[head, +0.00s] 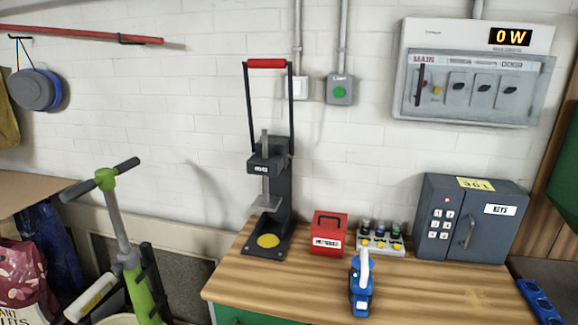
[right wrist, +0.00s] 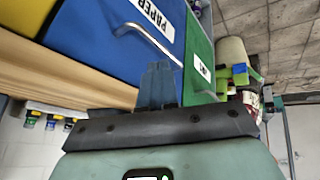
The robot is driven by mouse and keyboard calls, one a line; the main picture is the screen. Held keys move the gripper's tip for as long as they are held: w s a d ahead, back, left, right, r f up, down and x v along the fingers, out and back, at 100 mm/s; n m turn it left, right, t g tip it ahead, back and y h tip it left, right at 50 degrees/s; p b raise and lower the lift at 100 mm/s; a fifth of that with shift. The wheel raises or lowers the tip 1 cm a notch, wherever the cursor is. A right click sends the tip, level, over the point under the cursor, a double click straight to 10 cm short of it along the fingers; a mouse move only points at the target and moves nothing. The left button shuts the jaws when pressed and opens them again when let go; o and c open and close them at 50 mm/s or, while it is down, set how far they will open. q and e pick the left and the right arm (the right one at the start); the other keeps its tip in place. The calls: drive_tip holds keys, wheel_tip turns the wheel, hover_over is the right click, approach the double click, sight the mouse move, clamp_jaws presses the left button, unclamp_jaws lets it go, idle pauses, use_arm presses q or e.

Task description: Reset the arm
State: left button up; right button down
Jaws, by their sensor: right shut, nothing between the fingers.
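My right gripper (right wrist: 158,84) shows in the right wrist view, its dark fingers together and nothing between them. It is in front of a blue bin front marked PAPER (right wrist: 130,40); I cannot tell whether it touches it. Neither gripper nor either arm shows in the head view. My left gripper is not in view. In the head view a black press (head: 278,170) with a red-topped bar (head: 267,63) stands upright on the wooden workbench (head: 440,290).
On the bench are a red box (head: 328,234), a rack of small bottles (head: 378,240), a blue tool with a white handle (head: 361,285) and a grey key safe (head: 470,218). A green scooter (head: 130,250) stands at left. A power panel (head: 470,80) hangs on the wall.

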drive_tip(key=s+a+f+m+g+p, duration=0.2)
drive_tip(key=s+f+m, duration=0.2)
drive_tip(key=s+f, duration=0.5)
drive_tip(key=s+a+f+m+g+p, duration=0.25)
drive_tip(key=s+f, duration=0.25)
drive_tip(key=f, duration=0.7)
drive_tip(key=s+a+f+m, duration=0.1)
drive_tip(key=s+a+m, duration=0.1)
drive_tip(key=s, duration=0.3)
drive_tip(key=s+a+f+m+g+p, duration=0.1)
drive_tip(key=s+a+f+m, duration=0.1)
drive_tip(key=s, duration=0.4)
drive_tip(key=s+a+f+m+g+p, duration=0.1)
drive_tip(key=s+a+f+m, duration=0.1)
drive_tip(key=s, duration=0.4)
drive_tip(key=shift+s+m+y, duration=0.15)
drive_tip(key=shift+m+y, duration=0.15)
drive_tip(key=shift+m, duration=0.45)
